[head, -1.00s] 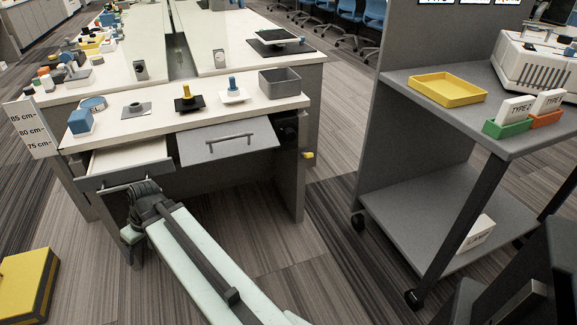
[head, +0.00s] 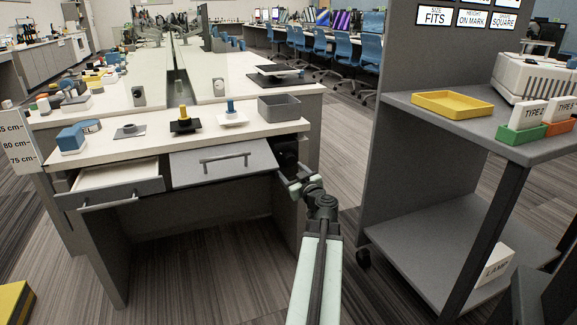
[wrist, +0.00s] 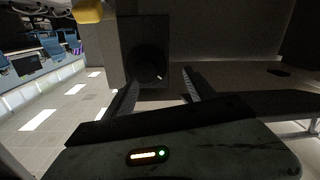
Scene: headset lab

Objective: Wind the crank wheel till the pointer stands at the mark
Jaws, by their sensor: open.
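The dark crank wheel housing (head: 287,150) sits under the desk's right end in the head view, partly hidden by my arm. In the wrist view, a black square plate with a round dark wheel (wrist: 147,68) lies ahead, with a small white mark on it. A yellow piece (wrist: 88,10) shows above and to its left. My gripper (head: 297,180) is open just below the housing; in the wrist view its fingers (wrist: 161,77) are spread before the wheel and hold nothing. A height scale (head: 18,145) reading 80 and 75 cm stands at the desk's left; I cannot make out a pointer.
The desk (head: 235,133) carries a grey bin (head: 279,107) and small fixtures. A drawer (head: 110,190) stands open at left. A grey cart (head: 440,235) with a yellow tray (head: 452,104) stands close on the right. Floor is clear between desk and cart.

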